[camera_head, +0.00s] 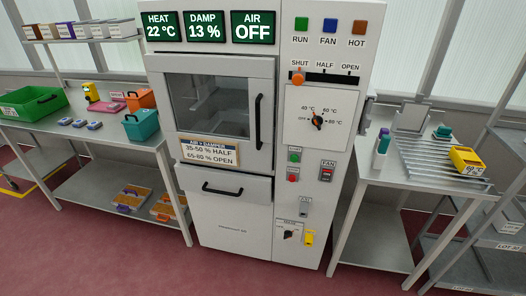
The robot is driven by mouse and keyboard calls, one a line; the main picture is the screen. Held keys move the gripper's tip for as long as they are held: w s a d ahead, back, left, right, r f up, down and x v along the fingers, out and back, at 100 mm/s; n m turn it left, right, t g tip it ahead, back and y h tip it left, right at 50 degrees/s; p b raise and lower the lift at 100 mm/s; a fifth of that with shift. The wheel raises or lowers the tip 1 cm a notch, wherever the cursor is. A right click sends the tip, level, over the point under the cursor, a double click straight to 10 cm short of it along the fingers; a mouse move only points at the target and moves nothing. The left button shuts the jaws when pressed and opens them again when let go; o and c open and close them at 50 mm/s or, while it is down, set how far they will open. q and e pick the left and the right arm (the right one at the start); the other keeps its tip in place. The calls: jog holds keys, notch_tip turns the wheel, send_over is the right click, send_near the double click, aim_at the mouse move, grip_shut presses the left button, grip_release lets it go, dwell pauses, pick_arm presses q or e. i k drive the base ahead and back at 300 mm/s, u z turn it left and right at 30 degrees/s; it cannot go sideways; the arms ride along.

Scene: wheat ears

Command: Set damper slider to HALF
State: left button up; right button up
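The damper slider (298,78) is an orange knob on a dark horizontal slot (330,77) on the upper right panel of the white cabinet. Labels above the slot read SHUT, HALF and OPEN from left to right. The knob is at the left end, under SHUT. The green displays read HEAT 22 °C, DAMP 13 % (204,27) and AIR OFF. A card on the cabinet (209,152) reads 35-50 % HALF and 65-80 % OPEN. Neither of my grippers is in view.
A temperature dial (317,121) and several switches sit below the slot. The door handle (258,121) stands out left of the panel. A left table (60,137) holds bins, and a right table (380,174) holds a rack and a yellow device (466,160). The red floor in front is clear.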

aim_at(298, 77)
jog(key=u, duration=0.4)
jog(key=k, duration=0.55)
jog(key=u, duration=1.2)
jog(key=i, duration=0.85)
jog(key=z, duration=0.55)
jog(key=i, duration=0.8)
jog(key=z, duration=0.85)
